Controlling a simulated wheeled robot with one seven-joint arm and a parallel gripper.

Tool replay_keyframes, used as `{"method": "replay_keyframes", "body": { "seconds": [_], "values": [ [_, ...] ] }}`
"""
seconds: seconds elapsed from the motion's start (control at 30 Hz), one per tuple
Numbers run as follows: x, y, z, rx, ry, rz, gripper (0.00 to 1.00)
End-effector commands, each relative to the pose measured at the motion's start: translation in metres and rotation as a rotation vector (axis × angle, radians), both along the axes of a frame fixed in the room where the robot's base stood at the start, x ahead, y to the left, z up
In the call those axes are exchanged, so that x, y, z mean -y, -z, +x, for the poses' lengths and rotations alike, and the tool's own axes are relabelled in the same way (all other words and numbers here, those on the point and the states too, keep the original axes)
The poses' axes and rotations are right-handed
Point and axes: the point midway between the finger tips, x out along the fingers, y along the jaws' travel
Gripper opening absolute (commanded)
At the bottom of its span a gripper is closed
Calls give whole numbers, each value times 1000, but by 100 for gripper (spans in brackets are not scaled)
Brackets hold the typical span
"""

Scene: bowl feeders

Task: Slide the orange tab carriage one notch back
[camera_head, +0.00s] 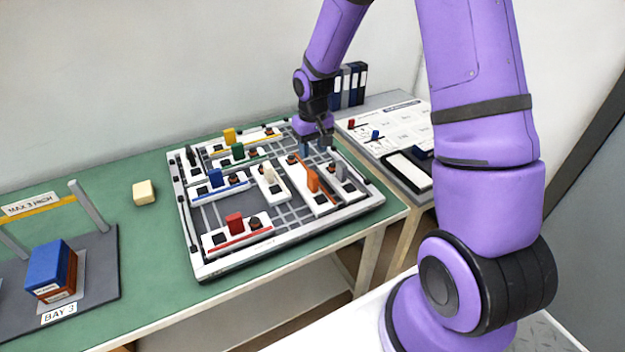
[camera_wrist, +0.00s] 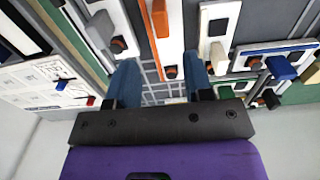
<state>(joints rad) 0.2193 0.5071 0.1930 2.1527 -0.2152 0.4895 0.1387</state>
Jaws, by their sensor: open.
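The orange tab (camera_head: 313,179) stands upright on its white carriage (camera_head: 322,198), which has an orange stripe and lies on the right part of the slotted board. In the wrist view the orange tab (camera_wrist: 160,18) is at the top centre, and its carriage (camera_wrist: 177,45) runs down toward my gripper. My gripper (camera_head: 317,150) is over the back part of the board, beyond the orange tab. Its two blue fingers are apart with no tab between them; the wrist view also shows my gripper (camera_wrist: 161,72) open near the carriage's dark knob (camera_wrist: 170,72). Finger contact is unclear.
A grey-tab carriage (camera_head: 341,177) is close on the right, a cream-tab carriage (camera_head: 272,185) on the left. Blue (camera_head: 215,178), red (camera_head: 235,223), green (camera_head: 238,152) and yellow (camera_head: 229,136) tabs stand farther off. Bare slots show at the board's front.

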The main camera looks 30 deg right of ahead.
Motion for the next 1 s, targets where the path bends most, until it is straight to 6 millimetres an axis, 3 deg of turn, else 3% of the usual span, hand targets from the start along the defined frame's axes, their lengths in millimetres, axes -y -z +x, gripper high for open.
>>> {"method": "replay_keyframes", "body": {
  "seconds": [0.27, 0.8, 1.0],
  "values": [
    [0, 23, 3, -11, 0, 8, 47],
    [0, 106, 2, -12, 1, 8, 47],
    [0, 119, 3, -10, 0, 8, 47]
  ]
}}
